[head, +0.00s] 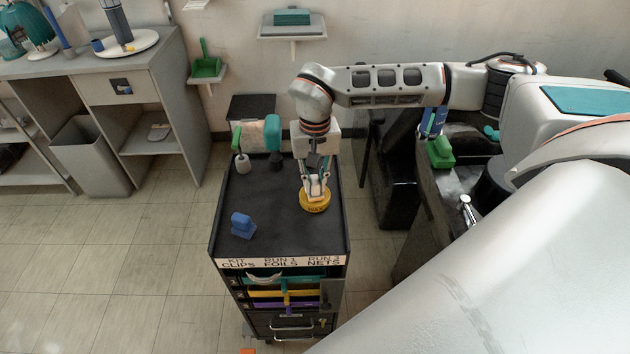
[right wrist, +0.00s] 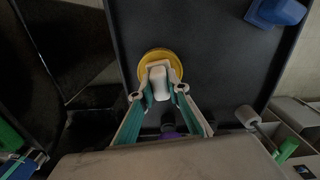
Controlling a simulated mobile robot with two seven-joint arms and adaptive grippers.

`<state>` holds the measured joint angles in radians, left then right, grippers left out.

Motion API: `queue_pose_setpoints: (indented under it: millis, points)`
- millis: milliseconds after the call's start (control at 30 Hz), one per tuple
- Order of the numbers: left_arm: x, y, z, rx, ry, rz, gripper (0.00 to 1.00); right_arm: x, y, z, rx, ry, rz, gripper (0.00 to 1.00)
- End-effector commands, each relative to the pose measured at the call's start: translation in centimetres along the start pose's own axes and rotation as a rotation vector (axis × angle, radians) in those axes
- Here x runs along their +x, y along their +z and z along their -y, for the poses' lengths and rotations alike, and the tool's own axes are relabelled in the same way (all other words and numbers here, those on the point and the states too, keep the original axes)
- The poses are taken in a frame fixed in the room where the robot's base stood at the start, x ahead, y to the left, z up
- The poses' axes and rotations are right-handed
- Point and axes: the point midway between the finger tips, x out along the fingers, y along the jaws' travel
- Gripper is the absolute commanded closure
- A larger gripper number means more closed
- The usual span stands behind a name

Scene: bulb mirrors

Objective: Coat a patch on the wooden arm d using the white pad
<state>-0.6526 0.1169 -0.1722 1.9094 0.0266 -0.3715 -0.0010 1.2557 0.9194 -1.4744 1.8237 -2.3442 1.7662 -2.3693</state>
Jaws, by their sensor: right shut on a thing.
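My right gripper (head: 314,184) is over the black-topped cart (head: 275,235), pointing down. It is shut on the white pad (right wrist: 158,80), which sits between its fingertips in the right wrist view. The pad is at a round yellow dish (head: 315,204), also seen in the right wrist view (right wrist: 148,63). The pad overlaps the dish; I cannot tell whether its lower end touches the inside. My left gripper is out of view. I cannot make out a wooden arm marked d in either view.
On the cart stand a blue block-like tool (head: 243,225), a green-handled white tool (head: 242,164) and a teal-headed item (head: 272,131). The cart's left middle is clear. A dark sink counter (head: 460,185) is to the right, a grey desk (head: 130,75) to the left.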

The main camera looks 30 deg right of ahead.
Motion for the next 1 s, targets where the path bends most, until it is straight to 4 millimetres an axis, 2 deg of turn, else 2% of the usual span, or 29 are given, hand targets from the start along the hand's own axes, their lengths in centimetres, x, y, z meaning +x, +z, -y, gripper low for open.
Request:
queue_pose_setpoints:
  millis: [267, 1000]
  points:
    - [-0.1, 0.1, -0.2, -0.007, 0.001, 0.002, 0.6, -0.1, 0.1, 0.0, -0.001, 0.002, 0.002, 1.0]
    - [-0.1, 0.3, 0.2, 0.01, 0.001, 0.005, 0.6, -5.5, 0.0, 0.0, -0.001, 0.0, -0.001, 1.0]
